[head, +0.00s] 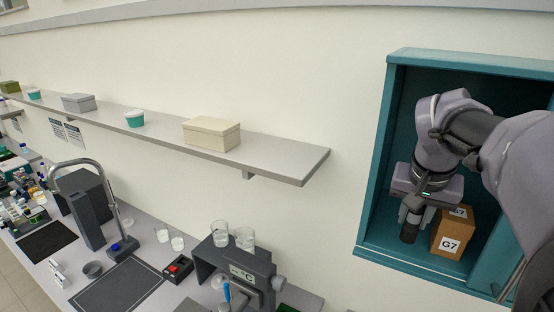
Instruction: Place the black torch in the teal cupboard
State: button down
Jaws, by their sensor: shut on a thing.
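The teal cupboard (397,120) hangs on the wall at the right, with its front open. My arm reaches into it from the right. My gripper (411,217) points down inside the cupboard and is shut on the black torch (409,234). The torch hangs upright below the fingers, near the cupboard floor at the left. I cannot tell whether its lower end touches the floor. My gripper hides the torch's upper part.
A brown box marked G7 (452,240) stands in the cupboard just right of the torch. A wall shelf (290,165) with several boxes and tubs is at the left. Below it, a bench (140,285) carries a tap, beakers and a dark device.

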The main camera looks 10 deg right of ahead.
aim_at(410, 221)
jog(key=w+d, duration=0.2)
jog(key=shift+w+f+p, duration=0.1)
jog(key=shift+w+p, duration=0.25)
notch_tip(410, 221, down, 3)
jog(key=shift+r, duration=0.15)
jog(key=shift+f, duration=0.4)
jog(key=shift+w, duration=0.1)
jog(key=shift+f, duration=0.1)
jog(key=shift+f, duration=0.2)
jog(key=c, duration=1.1)
grip_release()
jog(key=shift+r, duration=0.1)
jog(key=shift+c, duration=0.2)
